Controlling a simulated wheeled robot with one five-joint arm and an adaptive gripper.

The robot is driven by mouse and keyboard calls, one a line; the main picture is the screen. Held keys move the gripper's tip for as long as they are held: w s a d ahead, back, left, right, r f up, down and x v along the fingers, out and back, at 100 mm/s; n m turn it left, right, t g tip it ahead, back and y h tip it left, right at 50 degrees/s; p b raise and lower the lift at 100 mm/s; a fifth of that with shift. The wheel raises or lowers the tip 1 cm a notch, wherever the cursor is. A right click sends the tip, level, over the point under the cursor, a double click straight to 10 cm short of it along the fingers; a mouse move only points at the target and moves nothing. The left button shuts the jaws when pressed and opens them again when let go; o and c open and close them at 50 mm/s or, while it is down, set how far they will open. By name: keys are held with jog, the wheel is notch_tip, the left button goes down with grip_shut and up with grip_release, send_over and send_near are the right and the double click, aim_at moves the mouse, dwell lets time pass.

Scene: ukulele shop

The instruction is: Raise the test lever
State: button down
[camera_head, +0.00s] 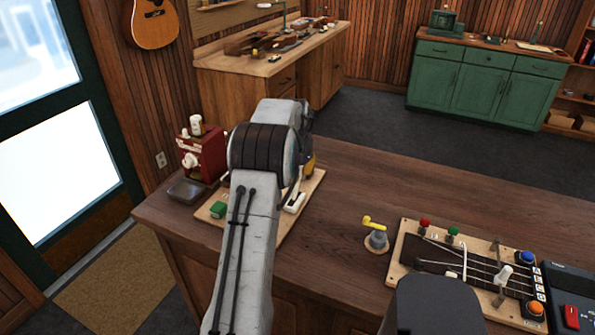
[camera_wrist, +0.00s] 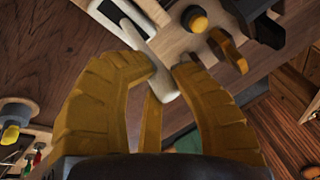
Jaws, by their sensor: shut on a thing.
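I cannot tell how far the lever is tilted.
A green button (camera_head: 218,209) and a white fitting (camera_head: 294,203) sit on the board. A red machine (camera_head: 203,152) stands behind left. A yellow crank (camera_head: 374,224) and a fretboard panel (camera_head: 404,267) with several knobs lie to the right. Counter behind the crank is clear.

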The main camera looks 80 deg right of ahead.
jog(key=shift+s+d+r, duration=0.1)
jog(key=shift+d+r, duration=0.05)
jog(key=shift+d, duration=0.1)
jog(key=c, duration=1.5)
grip_release()
jog(key=o, duration=0.4)
jog(key=shift+d+f, duration=0.1)
jog(key=shift+f, duration=0.15)
jog(key=v, duration=1.2)
